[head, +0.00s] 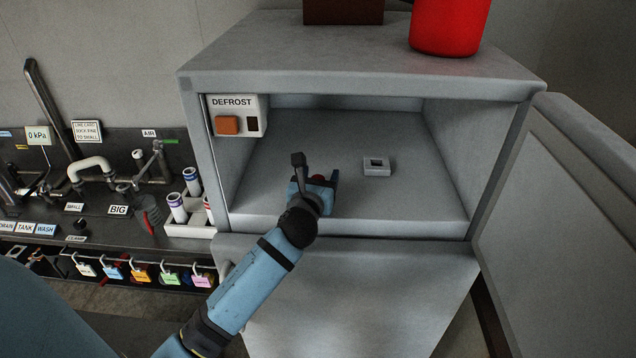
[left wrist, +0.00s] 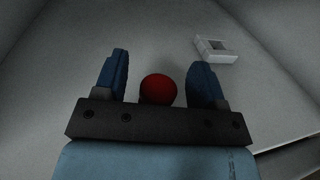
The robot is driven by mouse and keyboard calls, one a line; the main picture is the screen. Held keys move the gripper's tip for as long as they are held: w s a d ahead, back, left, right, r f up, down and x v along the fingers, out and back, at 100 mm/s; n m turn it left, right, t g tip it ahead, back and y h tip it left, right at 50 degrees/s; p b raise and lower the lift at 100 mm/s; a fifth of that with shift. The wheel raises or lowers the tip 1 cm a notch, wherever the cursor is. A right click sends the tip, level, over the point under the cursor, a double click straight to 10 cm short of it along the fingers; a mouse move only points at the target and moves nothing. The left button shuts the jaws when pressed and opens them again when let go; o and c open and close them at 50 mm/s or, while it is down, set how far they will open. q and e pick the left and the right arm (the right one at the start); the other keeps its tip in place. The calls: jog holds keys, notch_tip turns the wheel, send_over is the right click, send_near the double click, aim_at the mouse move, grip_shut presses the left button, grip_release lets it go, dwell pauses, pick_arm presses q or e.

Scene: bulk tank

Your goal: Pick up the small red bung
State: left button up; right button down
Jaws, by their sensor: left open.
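The small red bung (left wrist: 158,88) is on the pale floor of the open cabinet compartment. In the left wrist view it shows between the two blue fingers, with a clear gap on each side. My right gripper is not in view.
A small grey square block with a hollow (head: 376,166) lies right of the gripper. The compartment has side walls, a front lip (head: 350,228) and a DEFROST panel (head: 237,116). The cabinet door (head: 570,200) stands open at right. A rack of tubes (head: 190,226) stands at left.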

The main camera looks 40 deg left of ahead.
pick_arm(q)
jog(key=shift+w+a, duration=0.2)
jog(key=shift+w, duration=0.35)
jog(key=c, duration=1)
jog(key=shift+r, duration=0.1)
